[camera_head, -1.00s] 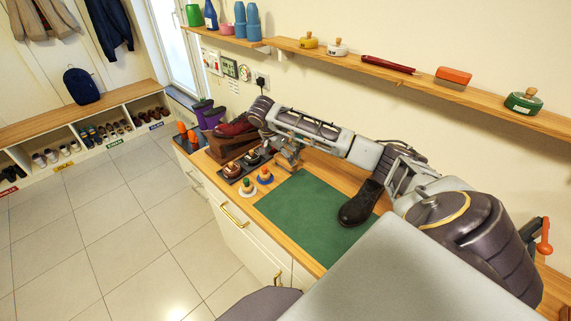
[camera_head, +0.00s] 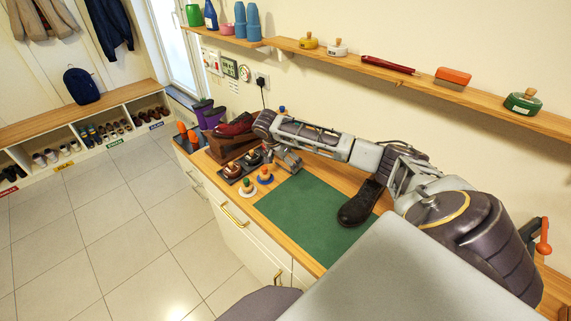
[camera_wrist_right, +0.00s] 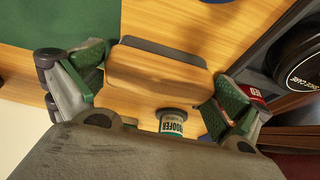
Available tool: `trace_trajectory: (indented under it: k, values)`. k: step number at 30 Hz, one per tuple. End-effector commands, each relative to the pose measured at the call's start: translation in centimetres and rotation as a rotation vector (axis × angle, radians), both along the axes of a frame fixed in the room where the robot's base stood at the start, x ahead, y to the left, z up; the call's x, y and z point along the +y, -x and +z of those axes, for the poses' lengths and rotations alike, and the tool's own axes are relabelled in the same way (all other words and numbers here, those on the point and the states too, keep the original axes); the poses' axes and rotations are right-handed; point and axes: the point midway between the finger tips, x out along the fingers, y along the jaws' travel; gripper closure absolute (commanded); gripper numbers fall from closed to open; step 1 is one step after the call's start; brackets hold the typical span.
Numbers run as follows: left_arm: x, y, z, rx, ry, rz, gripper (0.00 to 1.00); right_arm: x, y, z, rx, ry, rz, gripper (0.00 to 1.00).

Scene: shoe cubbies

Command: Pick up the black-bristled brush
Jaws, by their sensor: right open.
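In the right wrist view, a wooden block with a dark strip along one edge (camera_wrist_right: 158,78), seemingly the black-bristled brush, lies between the fingers of my right gripper (camera_wrist_right: 162,80). The green-padded fingers are open, one on each side of the block, with some gap showing. In the head view my right gripper (camera_head: 288,164) is low over the counter at the back edge of the green mat (camera_head: 312,210). The brush cannot be made out there, hidden by the gripper and arm. My left gripper is not in view.
A bottle with a part-hidden label (camera_wrist_right: 172,124) stands close by the gripper. A dark tray with tins (camera_head: 237,171), small round-knobbed items (camera_head: 248,187) and a red shoe on a wooden stand (camera_head: 234,126) are left of it. A dark shoe (camera_head: 360,205) stands right.

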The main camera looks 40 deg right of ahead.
Motion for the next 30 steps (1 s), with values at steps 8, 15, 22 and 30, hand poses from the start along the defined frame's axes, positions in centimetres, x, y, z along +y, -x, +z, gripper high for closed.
trace_trajectory:
  k: [8,15,22,30]
  values:
    - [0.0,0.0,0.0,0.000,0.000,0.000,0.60,0.0,0.0,0.0,0.000,0.000,0.000,0.09]
    - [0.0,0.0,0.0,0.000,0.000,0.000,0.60,0.0,0.0,0.0,0.000,0.000,0.000,0.32]
    - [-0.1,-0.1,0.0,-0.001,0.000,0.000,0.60,0.0,0.0,0.2,-0.001,0.000,0.000,0.32]
    - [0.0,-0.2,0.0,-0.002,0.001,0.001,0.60,0.0,-0.1,2.1,-0.003,0.000,-0.001,0.32]
